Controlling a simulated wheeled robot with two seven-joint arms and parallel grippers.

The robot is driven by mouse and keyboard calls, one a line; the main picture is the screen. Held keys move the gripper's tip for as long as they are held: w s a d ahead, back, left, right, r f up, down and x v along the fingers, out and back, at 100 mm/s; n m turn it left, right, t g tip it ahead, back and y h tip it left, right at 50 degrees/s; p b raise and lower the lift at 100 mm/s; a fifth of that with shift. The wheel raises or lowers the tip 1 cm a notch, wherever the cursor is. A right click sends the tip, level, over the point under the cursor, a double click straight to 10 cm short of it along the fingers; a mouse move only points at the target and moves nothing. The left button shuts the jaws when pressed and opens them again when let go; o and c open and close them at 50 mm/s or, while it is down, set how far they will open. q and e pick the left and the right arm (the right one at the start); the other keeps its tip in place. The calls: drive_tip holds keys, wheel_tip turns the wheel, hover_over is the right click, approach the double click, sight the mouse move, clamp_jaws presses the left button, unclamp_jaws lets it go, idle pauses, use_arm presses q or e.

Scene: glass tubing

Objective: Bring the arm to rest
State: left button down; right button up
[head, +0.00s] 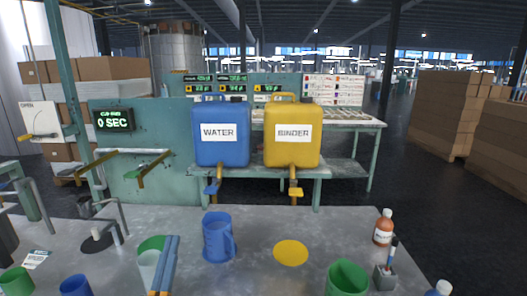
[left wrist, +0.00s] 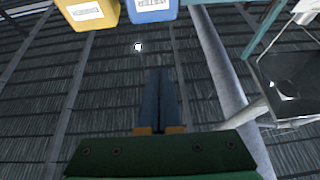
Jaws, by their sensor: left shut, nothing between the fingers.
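My left gripper (head: 172,240) rises from the bottom edge of the head view, left of the middle, over the grey table. Its two blue fingers lie together, shut, with nothing between them. In the left wrist view the gripper (left wrist: 158,74) also shows its fingers closed and empty, with the ceiling behind them. My right gripper is not in view.
A blue pitcher (head: 218,237) stands right of my left gripper. A yellow disc (head: 291,252), a green cup (head: 347,279) and an orange-brown bottle (head: 383,229) are further right. The blue water tank (head: 221,148) and yellow binder tank (head: 292,150) stand behind the table.

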use_arm(q)
drive_tip(key=s+f+g, duration=0.2)
drive_tip(key=f+g, duration=0.4)
drive_tip(key=f, duration=0.4)
drive_tip(key=s+f+g, duration=0.3)
drive_tip(key=f+g, duration=0.2)
drive_tip(key=f, duration=0.5)
drive_tip(key=s+f+m+g, duration=0.1)
drive_tip(key=s+f+g, duration=0.4)
drive_tip(key=s, duration=0.3)
drive_tip(key=s+f+m+g, duration=0.1)
drive_tip(key=s+f+g, duration=0.3)
drive_tip(key=s, duration=0.5)
wheel_tip(320, 180, down, 17)
drive_tip(key=g+b, duration=0.1)
drive_tip(key=b, duration=0.1)
drive_tip(key=s+a+f+g+b, duration=0.1)
drive_tip(key=s+f, duration=1.2)
drive_tip(key=s, duration=0.1)
drive_tip(key=shift+a+f+m+g, duration=0.2)
drive_tip(key=shift+a+m+g, duration=0.1)
drive_tip(key=shift+g, duration=0.1)
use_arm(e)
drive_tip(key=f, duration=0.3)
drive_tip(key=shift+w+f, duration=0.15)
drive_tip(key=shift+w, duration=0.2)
